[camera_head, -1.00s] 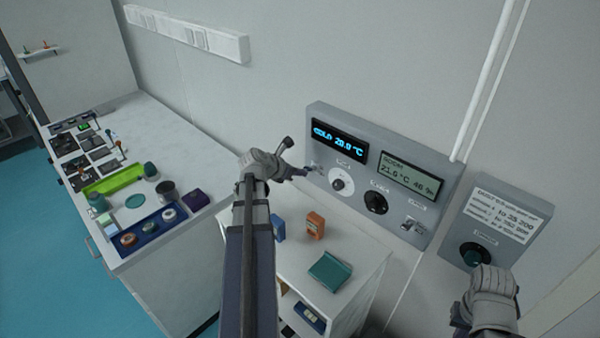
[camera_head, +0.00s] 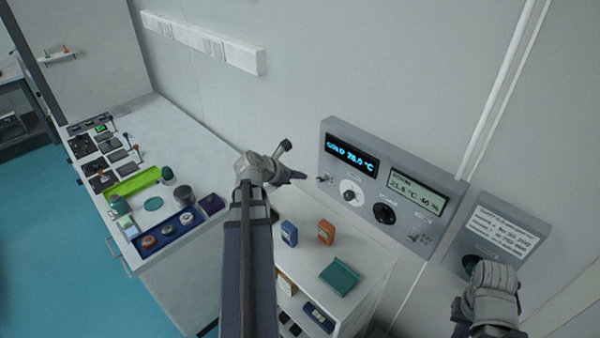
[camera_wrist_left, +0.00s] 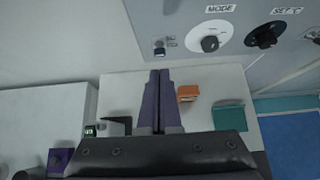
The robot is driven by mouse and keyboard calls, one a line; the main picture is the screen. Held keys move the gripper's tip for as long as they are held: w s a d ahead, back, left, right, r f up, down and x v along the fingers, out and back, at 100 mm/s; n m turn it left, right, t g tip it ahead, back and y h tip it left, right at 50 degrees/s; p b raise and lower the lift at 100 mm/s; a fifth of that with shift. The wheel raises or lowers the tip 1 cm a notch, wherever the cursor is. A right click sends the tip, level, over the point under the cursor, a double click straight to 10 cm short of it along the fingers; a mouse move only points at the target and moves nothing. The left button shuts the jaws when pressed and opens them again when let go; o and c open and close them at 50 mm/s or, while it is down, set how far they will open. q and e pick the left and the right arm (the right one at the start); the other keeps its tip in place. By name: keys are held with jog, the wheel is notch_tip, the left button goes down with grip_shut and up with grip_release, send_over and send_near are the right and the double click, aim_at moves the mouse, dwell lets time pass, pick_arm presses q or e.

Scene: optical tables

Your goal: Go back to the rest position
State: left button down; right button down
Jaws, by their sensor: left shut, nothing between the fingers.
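My left gripper (camera_head: 292,175) is in front of the grey control panel (camera_head: 330,205), its fingers pointing right towards the panel's left end. It is apart from the panel and holds nothing. In the left wrist view its two purple fingers (camera_wrist_left: 160,100) lie together, shut, below the panel's small switch (camera_wrist_left: 160,48) and MODE knob (camera_wrist_left: 210,43). My right gripper (camera_head: 490,295) is at the lower right, in front of the smaller wall box (camera_head: 510,222). It partly covers that box's dark knob (camera_head: 470,264). Its fingertips are hidden.
A white cabinet (camera_head: 305,262) below the panel carries a blue box (camera_head: 289,233), an orange box (camera_head: 326,232) and a teal book-like item (camera_head: 339,278). A long bench (camera_head: 165,125) at the left holds trays and small parts. Blue floor lies free at the left.

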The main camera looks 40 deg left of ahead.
dwell(0.5)
pick_arm(q)
jog(key=w+d+f+m+g+h+b, duration=0.1)
jog(key=d+f+m+g+b, duration=0.1)
jog(key=d+f+m, duration=0.45)
jog(key=w+d+f+m+g+h+b, duration=0.15)
jog(key=d+m, duration=0.25)
jog(key=d, duration=0.6)
jog(key=d+f+m+g+b, duration=0.2)
jog(key=d+f+m+b, duration=0.15)
jog(key=d+m, duration=0.35)
jog(key=s+d+f+m+g+y+b, duration=0.1)
jog(key=s+d+f+m+b, duration=0.1)
jog(key=d+m, duration=0.5)
jog(key=s+d+f+m+g+y+b, duration=0.2)
jog(key=s+d+f+m+b, duration=0.1)
jog(key=s+d+f+m, duration=0.2)
jog(key=s+d+f+m+g+y+b, duration=0.1)
jog(key=s+d+f+m, duration=0.3)
jog(key=d+m, duration=0.5)
jog(key=shift+s+d+m+g+b, duration=0.35)
jog(key=shift+s+d+g+b, duration=0.1)
jog(key=shift+b, duration=0.2)
